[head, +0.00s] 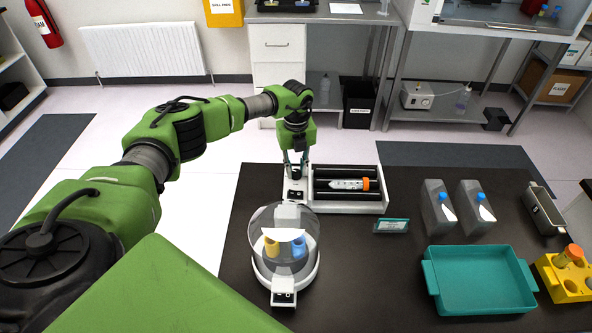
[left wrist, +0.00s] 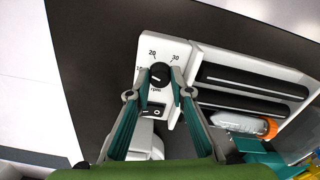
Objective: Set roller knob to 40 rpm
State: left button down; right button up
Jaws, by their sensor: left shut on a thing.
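The roller (head: 345,207) is a white unit with dark rollers on the table, carrying a tube with an orange cap (head: 366,184). Its panel at the left end bears a round black knob (left wrist: 160,75), with "20" and "30" printed above it and "rpm" below; the "40" mark is not readable. A pale pointer line shows on the knob, but I cannot tell which number it points at. My left gripper (head: 296,173) reaches down over this panel. In the left wrist view its two fingers (left wrist: 161,72) are shut on the knob, one on each side. My right gripper is out of view.
A round device with a clear lid (head: 284,240) stands just in front of the roller. A rocker switch (left wrist: 152,111) sits below the knob.

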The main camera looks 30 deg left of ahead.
pick_arm(q)
jog(key=m+b, duration=0.1)
jog(key=m, duration=0.2)
jog(key=shift+f+m+b, duration=0.1)
jog(key=shift+m+b, duration=0.25)
jog(key=shift+m, duration=0.05)
jog(key=m+b, duration=0.2)
jog(key=m, duration=0.2)
jog(key=shift+m, duration=0.3)
jog(key=m+b, duration=0.2)
jog(key=m, duration=0.2)
jog(key=m+b, duration=0.2)
jog(key=m, duration=0.2)
jog(key=m+b, duration=0.1)
jog(key=m, duration=0.2)
jog(key=shift+m, duration=0.3)
jog(key=m+b, duration=0.2)
jog(key=m, duration=0.2)
jog(key=shift+m, duration=0.3)
jog(key=m+b, duration=0.1)
jog(key=m, duration=0.3)
jog(key=shift+a, duration=0.1)
jog(key=shift+r+m, duration=0.25)
jog(key=shift+m, duration=1.55)
jog(key=shift+w, duration=0.1)
